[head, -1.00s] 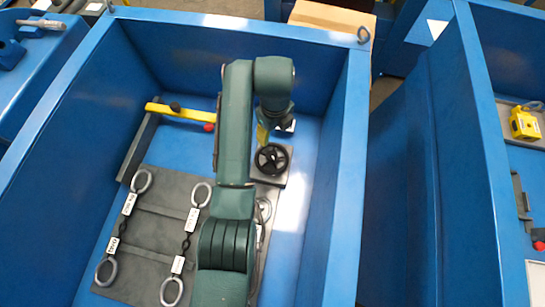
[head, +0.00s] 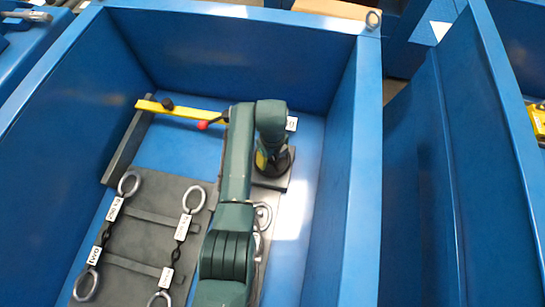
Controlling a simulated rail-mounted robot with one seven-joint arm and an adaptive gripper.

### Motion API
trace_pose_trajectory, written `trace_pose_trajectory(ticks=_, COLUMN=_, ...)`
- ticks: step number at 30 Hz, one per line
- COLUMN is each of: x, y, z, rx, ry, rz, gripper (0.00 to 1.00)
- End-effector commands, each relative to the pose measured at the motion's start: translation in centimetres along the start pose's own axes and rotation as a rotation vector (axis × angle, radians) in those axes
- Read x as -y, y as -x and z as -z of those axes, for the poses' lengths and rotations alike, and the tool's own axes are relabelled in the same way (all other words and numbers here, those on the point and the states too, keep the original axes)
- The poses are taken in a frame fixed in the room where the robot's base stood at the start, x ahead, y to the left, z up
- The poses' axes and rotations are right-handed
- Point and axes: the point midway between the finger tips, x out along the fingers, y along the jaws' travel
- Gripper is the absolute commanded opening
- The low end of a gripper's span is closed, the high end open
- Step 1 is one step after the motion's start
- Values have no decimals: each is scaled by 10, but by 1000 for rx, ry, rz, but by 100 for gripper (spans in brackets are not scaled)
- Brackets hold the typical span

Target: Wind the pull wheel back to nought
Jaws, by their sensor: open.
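The black pull wheel (head: 286,165) sits on a grey base plate (head: 271,184) at the right of the blue bin's floor. My green arm comes over it from the front, and my gripper (head: 265,162) is down at the wheel, overlapping its left and middle part. The wheel's marking and any pointer cannot be read.
A grey board (head: 150,220) with two labelled chains, ending in rings, lies at left. A yellow bar (head: 172,110) with a black knob and red ball lies behind it. High blue bin walls (head: 352,190) surround everything; the right wall is near the wheel.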

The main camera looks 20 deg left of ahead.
Motion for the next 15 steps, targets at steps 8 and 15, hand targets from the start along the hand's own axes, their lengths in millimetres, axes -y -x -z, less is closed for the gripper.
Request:
trace_pose_trajectory(ticks=8, x=0, y=0, z=0, rx=1, ry=0, rz=1, gripper=67)
trace_pose_trajectory(ticks=15, x=0, y=0, z=0, rx=1, ry=0, rz=0, gripper=21)
